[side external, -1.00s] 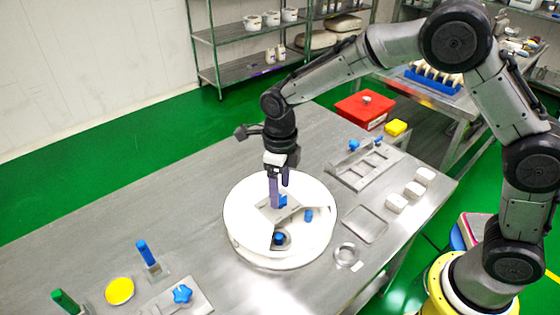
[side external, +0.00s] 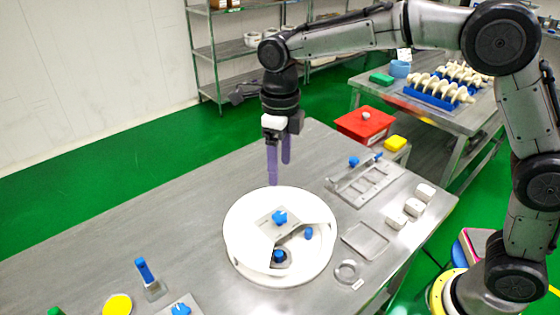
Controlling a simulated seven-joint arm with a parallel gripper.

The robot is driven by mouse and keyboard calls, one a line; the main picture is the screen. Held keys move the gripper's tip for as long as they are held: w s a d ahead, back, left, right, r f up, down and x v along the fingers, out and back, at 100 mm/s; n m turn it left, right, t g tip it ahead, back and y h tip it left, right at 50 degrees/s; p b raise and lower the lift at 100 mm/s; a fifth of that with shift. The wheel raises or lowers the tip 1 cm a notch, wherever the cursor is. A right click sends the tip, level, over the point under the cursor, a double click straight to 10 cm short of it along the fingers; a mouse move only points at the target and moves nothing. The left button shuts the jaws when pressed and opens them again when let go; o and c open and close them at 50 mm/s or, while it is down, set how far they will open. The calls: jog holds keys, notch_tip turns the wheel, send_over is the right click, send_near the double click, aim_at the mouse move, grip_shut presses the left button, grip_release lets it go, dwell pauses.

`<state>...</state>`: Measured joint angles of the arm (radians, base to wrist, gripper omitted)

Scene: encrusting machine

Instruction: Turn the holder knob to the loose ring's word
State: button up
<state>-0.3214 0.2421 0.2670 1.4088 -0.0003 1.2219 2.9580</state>
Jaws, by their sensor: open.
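My gripper (side external: 279,178) is open and empty, with its purple fingers pointing down above the back edge of the round white machine (side external: 245,215). A blue star-shaped knob (side external: 280,218) sits on a grey plate on top of this machine, below and apart from the fingers. Two more blue knobs, one in a dark recess (side external: 279,256) and one to the right (side external: 309,232), show on the machine. A loose metal ring (side external: 346,271) lies on the table to its right with a small pale tag (side external: 357,284); any word is too small to read. I cannot tell which knob is the holder knob.
A slotted metal rack (side external: 365,180) with blue knobs, a shallow tray (side external: 366,240) and several white blocks (side external: 414,207) lie on the right. A blue-handled tool (side external: 146,271), yellow disc (side external: 117,305) and another blue knob (side external: 181,309) are front left. The table's back left is clear.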

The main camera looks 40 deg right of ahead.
aim_at(280, 215)
notch_tip(280, 215, down, 14)
jog(key=n, duration=2.1)
jog(key=shift+n, duration=0.3)
grip_shut()
dwell(0.7)
